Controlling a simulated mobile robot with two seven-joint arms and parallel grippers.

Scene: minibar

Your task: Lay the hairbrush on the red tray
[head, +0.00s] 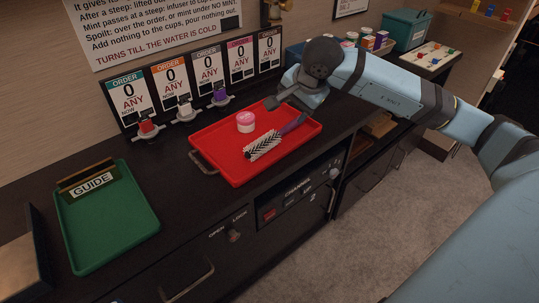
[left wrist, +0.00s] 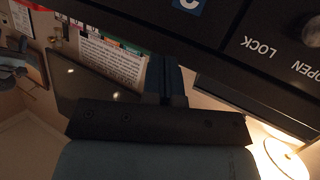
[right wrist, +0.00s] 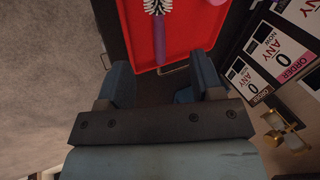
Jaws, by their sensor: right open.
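The hairbrush (head: 270,142), with white-and-black bristles and a purple handle, lies on the red tray (head: 240,173), its handle toward the tray's right side. In the right wrist view the brush (right wrist: 158,30) shows at the top, handle toward me, on the tray (right wrist: 185,25). My right gripper (head: 272,103) is open and empty, just beyond the tray's back right edge and apart from the brush; its fingers also show in the right wrist view (right wrist: 162,78). My left gripper (left wrist: 166,82) has its fingers together with nothing seen between them; it is not in the head view.
A pink-lidded white jar (head: 245,122) stands on the red tray behind the brush. A green tray (head: 110,225) with a guide sign lies at left. Order cards (head: 170,82) and small colored-top items stand behind. The counter between the trays is mostly clear.

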